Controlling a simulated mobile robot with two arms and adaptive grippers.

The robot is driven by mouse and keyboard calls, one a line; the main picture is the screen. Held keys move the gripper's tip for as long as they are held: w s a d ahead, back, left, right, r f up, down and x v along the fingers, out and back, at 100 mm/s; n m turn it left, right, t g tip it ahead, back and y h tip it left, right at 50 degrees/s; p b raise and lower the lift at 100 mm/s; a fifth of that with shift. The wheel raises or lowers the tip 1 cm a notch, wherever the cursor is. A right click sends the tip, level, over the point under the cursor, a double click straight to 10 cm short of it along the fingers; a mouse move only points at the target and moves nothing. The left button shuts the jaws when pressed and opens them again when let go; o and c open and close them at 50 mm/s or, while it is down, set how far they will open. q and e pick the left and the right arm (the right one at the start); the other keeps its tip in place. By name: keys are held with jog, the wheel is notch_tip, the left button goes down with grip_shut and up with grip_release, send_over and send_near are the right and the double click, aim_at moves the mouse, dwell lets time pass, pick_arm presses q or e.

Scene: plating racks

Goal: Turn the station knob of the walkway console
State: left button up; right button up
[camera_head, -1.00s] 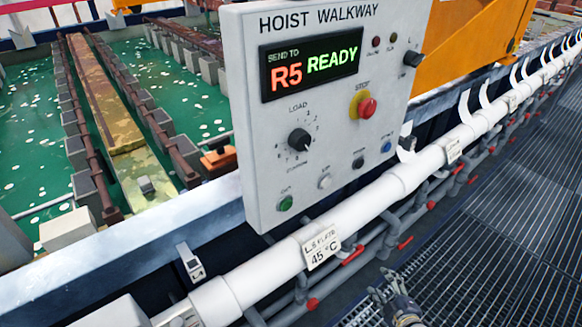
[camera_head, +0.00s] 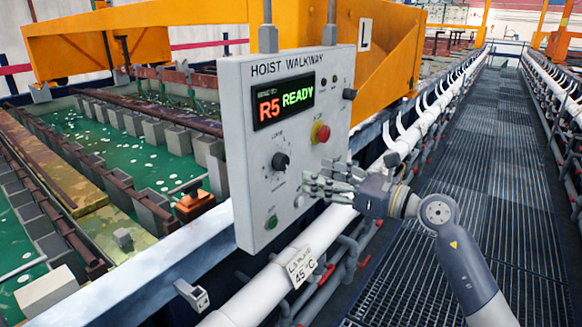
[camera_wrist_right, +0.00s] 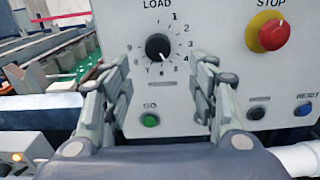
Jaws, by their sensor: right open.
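The walkway console is a light grey box (camera_head: 243,170) headed HOIST WALKWAY, with a display reading R5 READY. A black pointer knob marked LOAD (camera_head: 280,162) is on its front; its numbered dial shows in the wrist view (camera_wrist_right: 158,46), pointer towards the lower right. Another black knob (camera_head: 350,94) is at the upper right edge; I cannot read a station label on either. My right gripper (camera_head: 318,180) is open and empty before the lower right of the panel. In the wrist view its fingers (camera_wrist_right: 163,75) stand apart, either side of the LOAD dial. My left gripper is not in view.
A red stop button on a yellow collar (camera_head: 320,133) and a green GO button (camera_head: 271,222) are on the panel. A white pipe (camera_head: 262,298) runs below the console. Green tanks lie left; a grated walkway (camera_head: 470,170) is clear on the right.

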aim_at(285, 164)
jog(key=p+x, duration=0.2)
jog(key=x, duration=0.5)
jog(key=shift+a+r, duration=0.2)
jog(key=shift+a, duration=0.05)
jog(key=shift+w+a+f, duration=0.1)
jog(key=shift+w+a, duration=0.25)
jog(key=shift+a, duration=0.1)
jog(key=shift+c, duration=0.4)
jog(key=c, duration=1)
